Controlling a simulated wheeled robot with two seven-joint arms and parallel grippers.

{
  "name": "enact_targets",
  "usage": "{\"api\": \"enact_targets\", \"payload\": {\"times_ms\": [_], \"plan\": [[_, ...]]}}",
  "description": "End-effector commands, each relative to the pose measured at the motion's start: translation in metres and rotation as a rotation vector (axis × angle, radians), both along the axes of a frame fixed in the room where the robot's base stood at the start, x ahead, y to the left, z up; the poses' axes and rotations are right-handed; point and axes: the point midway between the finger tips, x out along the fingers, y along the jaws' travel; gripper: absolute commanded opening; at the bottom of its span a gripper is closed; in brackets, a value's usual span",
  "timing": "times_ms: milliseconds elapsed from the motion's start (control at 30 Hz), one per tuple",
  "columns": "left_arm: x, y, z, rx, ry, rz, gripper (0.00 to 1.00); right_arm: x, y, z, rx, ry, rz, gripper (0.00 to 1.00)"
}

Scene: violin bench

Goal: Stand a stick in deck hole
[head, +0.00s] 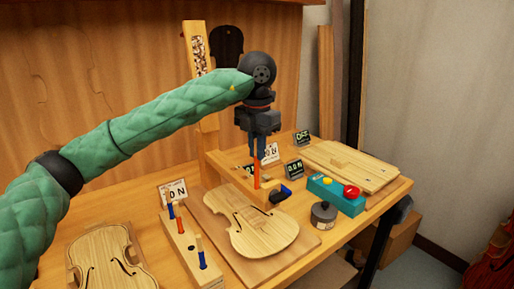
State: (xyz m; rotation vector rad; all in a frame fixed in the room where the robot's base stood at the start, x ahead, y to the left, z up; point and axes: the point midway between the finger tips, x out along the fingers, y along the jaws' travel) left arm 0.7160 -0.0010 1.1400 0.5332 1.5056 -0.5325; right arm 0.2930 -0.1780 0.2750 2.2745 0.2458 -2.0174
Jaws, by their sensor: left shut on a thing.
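My left gripper (258,157) points down over the middle of the bench, shut on an orange-red stick (257,176). The stick hangs upright below the fingers, in front of a pale wooden bar (225,171). I cannot tell whether its lower end touches anything. A pale wooden block (186,249) at front left holds several upright sticks with red and blue parts. A light violin plate (266,226) lies on a board just below the stick in the picture. I cannot make out which hole is the deck hole. My right gripper is not in view.
A teal button box (333,196) and a dark grey round weight (323,214) stand right of the violin plate. Behind are a pale panel (352,166) and small dark displays (293,168). Another violin plate (108,264) lies at front left. A tall wooden post (197,62) rises behind my arm.

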Motion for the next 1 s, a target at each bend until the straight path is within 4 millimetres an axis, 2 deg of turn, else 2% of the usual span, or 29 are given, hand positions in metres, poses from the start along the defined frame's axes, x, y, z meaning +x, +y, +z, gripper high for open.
{"api": "enact_targets", "payload": {"times_ms": [1000], "plan": [[0.0,0.0,-0.021,0.0,0.0,0.0,0.0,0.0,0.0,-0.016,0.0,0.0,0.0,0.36]]}}
